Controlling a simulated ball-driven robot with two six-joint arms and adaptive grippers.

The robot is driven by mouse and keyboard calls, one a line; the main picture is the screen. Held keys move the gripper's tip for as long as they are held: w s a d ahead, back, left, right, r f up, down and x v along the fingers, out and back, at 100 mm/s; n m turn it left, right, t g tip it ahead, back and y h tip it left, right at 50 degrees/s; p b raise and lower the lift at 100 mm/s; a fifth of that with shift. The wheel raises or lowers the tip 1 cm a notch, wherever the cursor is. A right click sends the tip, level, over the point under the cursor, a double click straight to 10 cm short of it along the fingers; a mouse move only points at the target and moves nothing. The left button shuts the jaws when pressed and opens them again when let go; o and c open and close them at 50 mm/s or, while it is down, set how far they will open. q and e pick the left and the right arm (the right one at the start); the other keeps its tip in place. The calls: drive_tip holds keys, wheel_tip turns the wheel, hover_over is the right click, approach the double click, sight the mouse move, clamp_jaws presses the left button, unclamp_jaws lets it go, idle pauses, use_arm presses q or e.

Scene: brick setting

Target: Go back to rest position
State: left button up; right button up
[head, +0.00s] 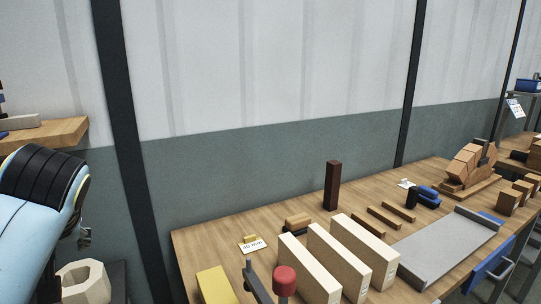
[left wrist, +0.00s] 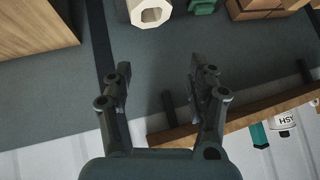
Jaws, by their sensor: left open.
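My left arm (head: 40,215), light blue with a black ribbed joint cover, comes in at the left edge of the head view, beside the workbench and below a wooden shelf. My left gripper (left wrist: 158,85) shows in the left wrist view with its two dark fingers spread apart. Nothing is between the fingers. They stand over a grey surface. My right gripper is in neither view.
The workbench (head: 205,240) at the right holds three upright pale boards, a dark post, a grey tray (head: 450,248) and a red-knobbed tool (head: 285,280). A wooden shelf (head: 45,134) is above my left arm. A pale hexagonal ring (head: 84,283) stands below it.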

use_arm(q)
drive_tip(key=s+d+f+m+h, duration=0.2)
drive_tip(key=s+d+f, duration=0.1)
drive_tip(key=s, duration=0.5)
drive_tip(key=s+d+f+m+g+h, duration=0.1)
drive_tip(key=s+d+f+m+h, duration=0.15)
drive_tip(key=s, duration=0.45)
drive_tip(key=s+d+f+m+h, duration=0.2)
drive_tip(key=s+d+m, duration=0.15)
drive_tip(key=s, duration=0.45)
wheel_tip(320, 180, down, 38)
drive_tip(key=s+a+f+n+g+b, duration=0.1)
drive_tip(key=s+a+g+b, duration=0.15)
drive_tip(key=b, duration=0.75)
drive_tip(key=s+f+b, duration=0.6)
drive_tip(key=s+f, duration=1.1)
drive_tip(key=f, duration=0.3)
drive_tip(key=shift+s+a+f+n+b, duration=0.2)
drive_tip(key=shift+s+a+n+b, duration=0.1)
drive_tip(key=shift+a, duration=0.15)
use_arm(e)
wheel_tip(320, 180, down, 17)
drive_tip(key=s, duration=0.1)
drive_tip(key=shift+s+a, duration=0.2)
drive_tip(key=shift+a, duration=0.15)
